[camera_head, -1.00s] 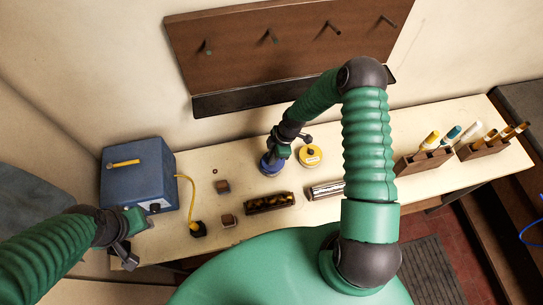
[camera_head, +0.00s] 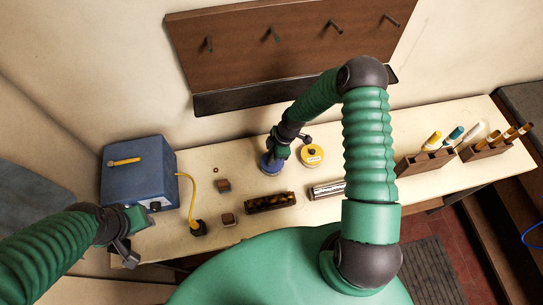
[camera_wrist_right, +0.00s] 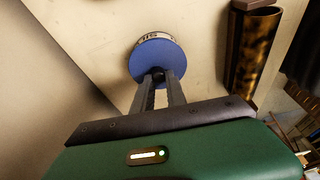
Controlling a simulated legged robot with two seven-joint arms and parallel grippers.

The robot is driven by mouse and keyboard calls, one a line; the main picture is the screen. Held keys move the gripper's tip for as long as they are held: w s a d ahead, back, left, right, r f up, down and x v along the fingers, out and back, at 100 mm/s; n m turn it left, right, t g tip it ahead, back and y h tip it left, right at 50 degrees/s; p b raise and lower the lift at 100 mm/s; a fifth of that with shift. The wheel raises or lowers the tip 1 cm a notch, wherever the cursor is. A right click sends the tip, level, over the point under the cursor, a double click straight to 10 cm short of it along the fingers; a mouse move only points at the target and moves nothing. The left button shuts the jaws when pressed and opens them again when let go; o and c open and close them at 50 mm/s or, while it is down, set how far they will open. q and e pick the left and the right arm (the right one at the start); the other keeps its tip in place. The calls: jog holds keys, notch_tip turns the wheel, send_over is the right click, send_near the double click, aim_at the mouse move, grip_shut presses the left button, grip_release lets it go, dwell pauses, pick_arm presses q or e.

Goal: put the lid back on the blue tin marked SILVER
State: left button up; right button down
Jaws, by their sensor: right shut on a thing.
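The blue lid (camera_wrist_right: 156,58) is a round disc with a dark knob. My right gripper (camera_wrist_right: 158,80) is shut on that knob. The blue tin (camera_wrist_right: 150,40) shows behind the lid's far edge as a pale band with part of its lettering. The lid sits over the tin, touching it or very close; I cannot tell if it is fully seated. In the head view the blue tin and lid (camera_head: 270,167) are partly hidden by my right gripper (camera_head: 276,154). My left gripper (camera_head: 127,256) hangs empty by the bench's left front; its jaw opening is unclear.
A yellow tin (camera_head: 311,157) stands just right of the blue one. A blue box (camera_head: 138,176) with a yellow cord, small brown blocks (camera_head: 223,186), a mottled tray (camera_head: 270,203) and a silver cylinder (camera_head: 327,190) are nearby. Tool racks (camera_head: 426,163) stand at the right.

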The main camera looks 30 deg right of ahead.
dwell(0.4)
jog(key=c, duration=1.3)
grip_release()
jog(key=o, duration=0.5)
jog(key=shift+r+p, duration=2.35)
jog(key=shift+r, duration=1.15)
